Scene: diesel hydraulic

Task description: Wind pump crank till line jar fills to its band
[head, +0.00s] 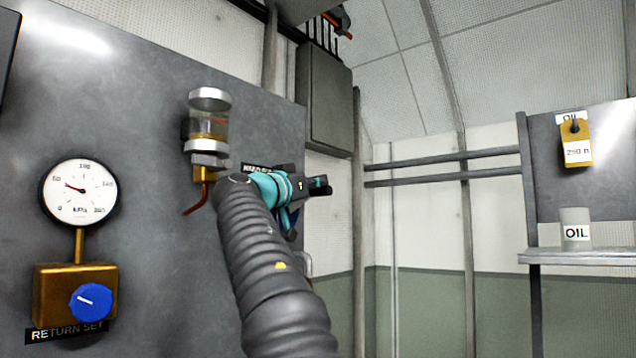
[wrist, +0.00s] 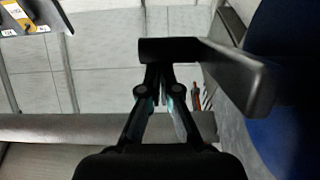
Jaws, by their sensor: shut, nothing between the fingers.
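The line jar (head: 209,123), a glass cylinder with metal caps, is mounted on the grey panel in the head view. My gripper (head: 318,184) is right of the jar, beside a partly covered label. In the wrist view its fingers (wrist: 163,82) are shut and empty. A dark bent bar (wrist: 235,75), possibly the pump crank, lies just beyond the fingertips; whether they touch it I cannot tell. My arm hides much of the pump area in the head view.
A pressure gauge (head: 80,192) and a blue return-set knob (head: 91,301) are on the panel's left. A grey box (head: 325,98) hangs above my gripper. An oil can (head: 575,229) stands on a shelf (head: 580,257) at right, below a yellow tag (head: 575,141).

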